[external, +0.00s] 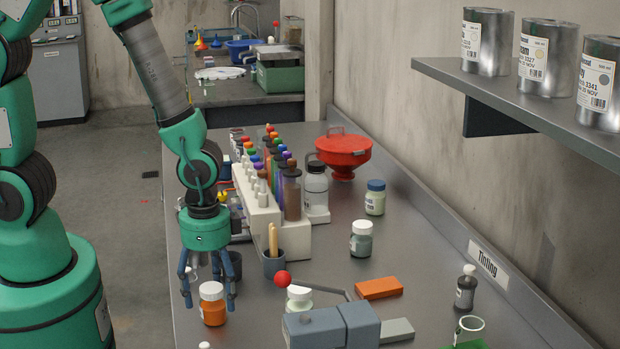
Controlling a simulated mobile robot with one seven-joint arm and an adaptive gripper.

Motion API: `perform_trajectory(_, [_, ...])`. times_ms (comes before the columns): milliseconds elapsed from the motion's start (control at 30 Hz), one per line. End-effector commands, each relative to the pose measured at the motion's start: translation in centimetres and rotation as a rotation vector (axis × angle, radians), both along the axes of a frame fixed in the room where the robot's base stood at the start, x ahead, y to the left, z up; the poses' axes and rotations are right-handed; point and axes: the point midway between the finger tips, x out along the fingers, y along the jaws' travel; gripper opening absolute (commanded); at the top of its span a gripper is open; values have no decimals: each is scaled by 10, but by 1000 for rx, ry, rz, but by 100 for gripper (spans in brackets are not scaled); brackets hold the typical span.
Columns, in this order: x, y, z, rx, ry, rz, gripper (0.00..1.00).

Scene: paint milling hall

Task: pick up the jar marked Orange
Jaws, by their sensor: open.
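A small jar (213,308) with orange contents and a white lid stands upright on the steel bench near its left edge. A pale label shows on it, but the writing is too small to read. My gripper (209,287) points down just above or behind this jar, its blue-grey fingers spread. The fingertips are close to the lid and upper sides of the jar. I cannot tell whether they touch it or stand around it. Nothing is held.
A dark cup (275,265) with wooden sticks and a white rack (258,215) of coloured tubes stand behind the jar. A blue-grey device (330,328) with a red-knobbed lever lies to the right. A grey-green jar (361,243) stands farther right. A shelf (540,105) holds metal cans.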

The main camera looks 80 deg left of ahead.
Motion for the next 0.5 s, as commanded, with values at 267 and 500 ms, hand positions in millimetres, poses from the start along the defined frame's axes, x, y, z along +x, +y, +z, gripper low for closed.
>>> perform_trajectory(267, [0,0,0,0,0,0,26])
perform_trajectory(500, [0,0,0,0,0,0,15])
